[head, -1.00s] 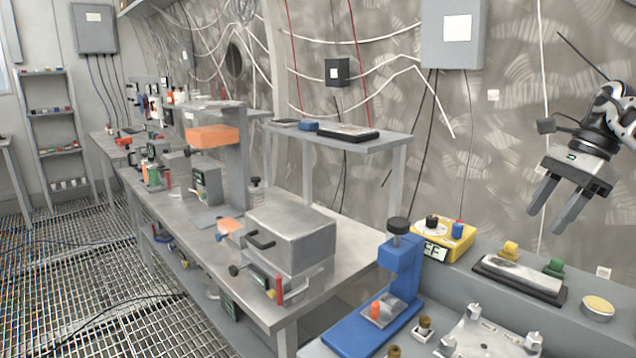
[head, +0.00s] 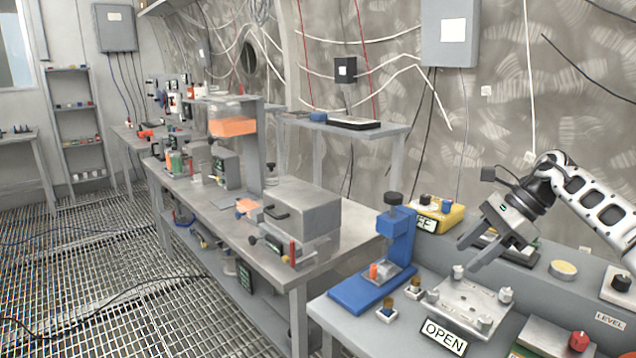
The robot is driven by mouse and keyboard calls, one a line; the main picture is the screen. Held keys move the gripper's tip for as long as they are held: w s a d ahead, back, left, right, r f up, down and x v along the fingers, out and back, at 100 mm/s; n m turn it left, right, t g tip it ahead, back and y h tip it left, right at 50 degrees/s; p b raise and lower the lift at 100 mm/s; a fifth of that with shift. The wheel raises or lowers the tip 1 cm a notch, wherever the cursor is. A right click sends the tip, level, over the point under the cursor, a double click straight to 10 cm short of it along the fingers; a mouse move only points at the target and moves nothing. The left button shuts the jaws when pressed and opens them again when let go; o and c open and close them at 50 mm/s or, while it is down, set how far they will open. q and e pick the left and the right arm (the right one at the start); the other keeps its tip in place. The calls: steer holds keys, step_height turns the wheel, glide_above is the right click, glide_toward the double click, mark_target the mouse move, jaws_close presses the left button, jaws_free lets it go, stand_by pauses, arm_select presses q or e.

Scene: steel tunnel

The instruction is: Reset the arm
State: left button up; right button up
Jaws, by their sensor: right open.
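My right gripper (head: 472,253) comes in from the right in the head view. Its jaws are open and empty, pointing down and to the left. It hangs above the workbench, in front of the black-topped pad and over the back part of the grey fixture plate (head: 462,298) with light knobs. I cannot tell whether it touches anything, but no object shows between the fingers. My left gripper is not in view.
A blue press (head: 392,250) stands left of the gripper. A yellow box (head: 436,212) sits behind it. An OPEN sign (head: 444,337) and a red-knobbed block (head: 578,341) lie at the front. Further left is a long steel table (head: 225,222).

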steer(key=s+a+f+m+t+y, duration=0.25)
steer(key=a+f+m, duration=0.25)
steer(key=a, duration=0.3)
steer(key=s+a+f+m+t+y, duration=0.2)
steer(key=a+f+m+y, duration=0.25)
steer(key=a, duration=0.35)
steer(key=s+a+f+m+t+y, duration=0.2)
steer(key=a+f+m, duration=0.25)
steer(key=a, duration=0.45)
steer(key=s+d+f+n+h, duration=0.3)
steer(key=s+n, duration=0.5)
steer(key=n, duration=0.4)
steer(key=s+d+f+n+t+h, duration=0.1)
steer(key=s+d+f+n+h, duration=0.3)
steer(key=n, duration=0.8)
steer(key=s+d+f+n+t+h, duration=0.1)
steer(key=s+d+f+n+h, duration=0.2)
steer(key=s+f+n+h, duration=0.3)
steer(key=s+f+n, duration=0.3)
steer(key=s+n, duration=0.2)
steer(key=s, duration=0.1)
steer(key=shift+s+d+f+n+h, duration=0.2)
steer(key=shift+d+f+n+h, duration=0.1)
steer(key=shift+n, duration=0.1)
steer(key=shift+t, duration=0.25)
